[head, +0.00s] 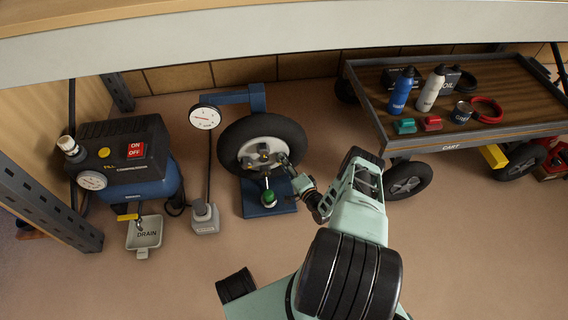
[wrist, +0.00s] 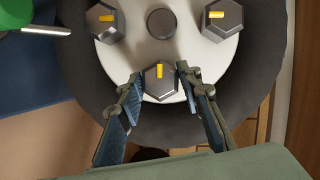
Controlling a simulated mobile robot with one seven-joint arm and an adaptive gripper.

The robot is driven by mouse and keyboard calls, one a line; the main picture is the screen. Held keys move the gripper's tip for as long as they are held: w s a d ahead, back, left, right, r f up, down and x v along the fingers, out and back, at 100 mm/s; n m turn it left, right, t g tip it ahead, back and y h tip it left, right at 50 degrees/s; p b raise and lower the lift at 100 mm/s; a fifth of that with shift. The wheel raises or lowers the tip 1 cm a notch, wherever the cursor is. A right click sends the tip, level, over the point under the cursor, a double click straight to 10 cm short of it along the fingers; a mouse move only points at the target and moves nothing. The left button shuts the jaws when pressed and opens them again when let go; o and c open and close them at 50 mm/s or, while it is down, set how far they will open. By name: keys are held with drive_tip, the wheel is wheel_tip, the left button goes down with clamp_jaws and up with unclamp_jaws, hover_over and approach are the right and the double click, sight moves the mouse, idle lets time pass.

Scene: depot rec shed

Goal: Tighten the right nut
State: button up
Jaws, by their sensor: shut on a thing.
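A wheel with a black tyre (head: 234,134) and a pale disc (wrist: 203,52) stands on a blue stand (head: 253,208). In the wrist view, three dark hexagonal nuts sit around a round hub (wrist: 162,23). The right nut (wrist: 160,84) is lowest there, its yellow mark pointing along my fingers' direction. The other nuts (wrist: 104,27) (wrist: 222,22) have marks lying roughly crosswise. My gripper (wrist: 159,75) is shut on the right nut, one blue-padded finger on each side. In the head view my gripper (head: 287,163) reaches the wheel's right side, largely covering that nut.
A green knob (head: 269,197) with a metal rod sits below the wheel. A gauge (head: 204,118) on a pole and a compressor (head: 129,160) stand left. A cart (head: 424,143) with bottles stands right. A shelf edge (head: 280,42) crosses overhead. Floor in front is clear.

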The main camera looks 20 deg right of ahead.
drive_tip(key=shift+w+d, duration=0.1)
drive_tip(key=o, duration=1.2)
drive_tip(key=shift+c, duration=0.2)
drive_tip(key=s, duration=0.7)
drive_tip(key=shift+s+d+r, duration=0.3)
drive_tip(key=shift+d+r, duration=0.05)
drive_tip(key=shift+r, duration=0.05)
